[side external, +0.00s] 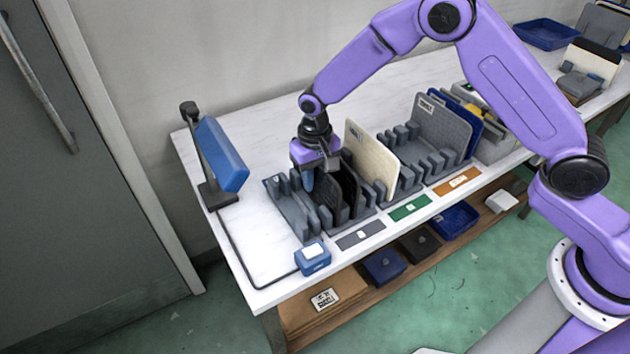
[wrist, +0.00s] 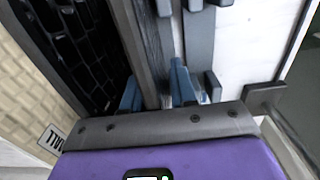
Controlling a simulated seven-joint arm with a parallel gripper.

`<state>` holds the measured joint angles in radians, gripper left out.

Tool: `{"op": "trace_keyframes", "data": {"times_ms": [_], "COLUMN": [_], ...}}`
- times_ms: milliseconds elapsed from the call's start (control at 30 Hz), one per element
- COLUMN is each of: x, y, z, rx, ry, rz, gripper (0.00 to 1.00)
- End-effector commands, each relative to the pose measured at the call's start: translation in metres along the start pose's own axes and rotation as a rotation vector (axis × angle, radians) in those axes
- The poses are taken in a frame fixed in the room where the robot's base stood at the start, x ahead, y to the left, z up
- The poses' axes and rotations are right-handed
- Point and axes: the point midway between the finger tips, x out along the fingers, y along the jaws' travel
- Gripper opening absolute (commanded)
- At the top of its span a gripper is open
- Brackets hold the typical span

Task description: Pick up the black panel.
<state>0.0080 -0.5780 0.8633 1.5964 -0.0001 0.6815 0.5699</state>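The black panel (side external: 348,183) stands upright in the grey slotted rack (side external: 292,216), just left of the cream panel. In the wrist view, a black panel with a grid-like face (wrist: 92,45) stands left of my fingers. A second dark panel (side external: 327,192) stands beside it in the rack. My gripper (side external: 307,178) points down at the rack's left part. In the wrist view its blue fingertips (wrist: 156,92) are apart, with a dark grey panel edge (wrist: 146,55) between them. Contact with that edge is not clear. The panels' lower parts are hidden by the rack.
A cream panel (side external: 371,158) and a grey panel (side external: 443,125) stand in racks to the right. A blue screen on a stand (side external: 222,154) and a blue box (side external: 312,259) are on the left. Clear white table lies behind the racks.

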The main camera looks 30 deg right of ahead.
Motion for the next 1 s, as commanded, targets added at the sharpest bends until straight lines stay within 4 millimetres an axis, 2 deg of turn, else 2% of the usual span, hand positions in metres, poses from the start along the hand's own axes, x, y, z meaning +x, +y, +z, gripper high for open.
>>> {"op": "trace_keyframes", "data": {"times_ms": [33,67,467,567,800,1000], "x": [0.0,0.0,-0.005,-0.016,-0.062,-0.091], "y": [0.0,0.0,0.0,0.0,-0.001,-0.001], "z": [0.0,0.0,-0.001,-0.001,-0.001,-0.001], "rx": [0.0,0.0,0.0,0.0,0.0,-0.002], "ry": [0.0,0.0,0.002,0.003,0.005,0.002], "rz": [0.0,0.0,-0.001,-0.002,-0.003,-0.001], "gripper": [0.09,0.0,0.0,0.0,0.0,0.0]}}
